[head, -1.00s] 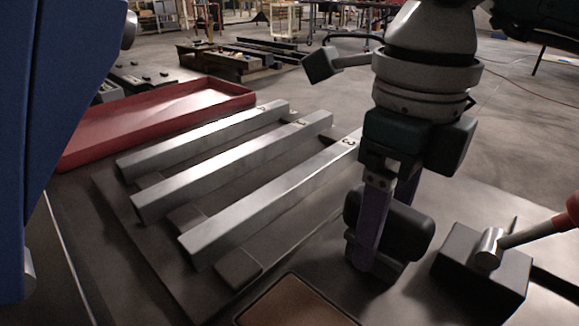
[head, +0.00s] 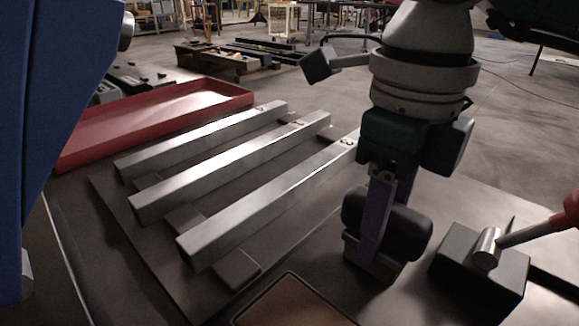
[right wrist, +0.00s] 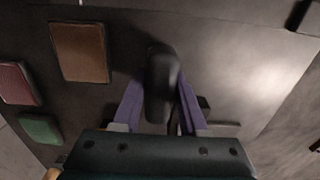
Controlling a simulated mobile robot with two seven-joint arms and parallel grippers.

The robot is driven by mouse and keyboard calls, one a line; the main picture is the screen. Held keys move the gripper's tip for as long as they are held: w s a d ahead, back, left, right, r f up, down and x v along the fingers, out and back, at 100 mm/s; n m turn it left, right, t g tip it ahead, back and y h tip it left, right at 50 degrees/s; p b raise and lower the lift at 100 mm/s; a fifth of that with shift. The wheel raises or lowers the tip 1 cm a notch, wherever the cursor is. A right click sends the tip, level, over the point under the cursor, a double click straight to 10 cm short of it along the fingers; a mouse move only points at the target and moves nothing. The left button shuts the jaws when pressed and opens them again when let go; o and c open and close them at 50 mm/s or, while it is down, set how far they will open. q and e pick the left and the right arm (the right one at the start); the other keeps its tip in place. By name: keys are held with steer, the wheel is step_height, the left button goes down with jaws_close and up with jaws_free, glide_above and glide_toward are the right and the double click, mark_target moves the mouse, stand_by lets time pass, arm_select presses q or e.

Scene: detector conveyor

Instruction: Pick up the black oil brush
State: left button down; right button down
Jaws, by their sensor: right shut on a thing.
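The black oil brush (head: 405,232) is at the front right of the work surface in the head view, between the fingers of my right gripper (head: 374,250). In the right wrist view the dark brush (right wrist: 161,85) lies between the two purple fingers of the right gripper (right wrist: 160,105), which are shut on it. The fingers hide part of the brush. I cannot tell whether its lower end touches the surface. My left gripper is not in view.
Several silver bars (head: 265,205) lie left of the right gripper, with a red tray (head: 85,140) behind them. A dark block (head: 470,280) with a red-handled hammer (head: 530,232) is close on the right. A brown pad (head: 295,305) lies in front.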

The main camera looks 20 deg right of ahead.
steer(key=shift+r+p, duration=0.45)
step_height(320, 180, up, 20)
steer(key=p, duration=1.4)
steer(key=shift+f+p, duration=0.15)
steer(key=shift+p, duration=0.25)
steer(key=c, duration=1.1)
jaws_free()
jaws_close()
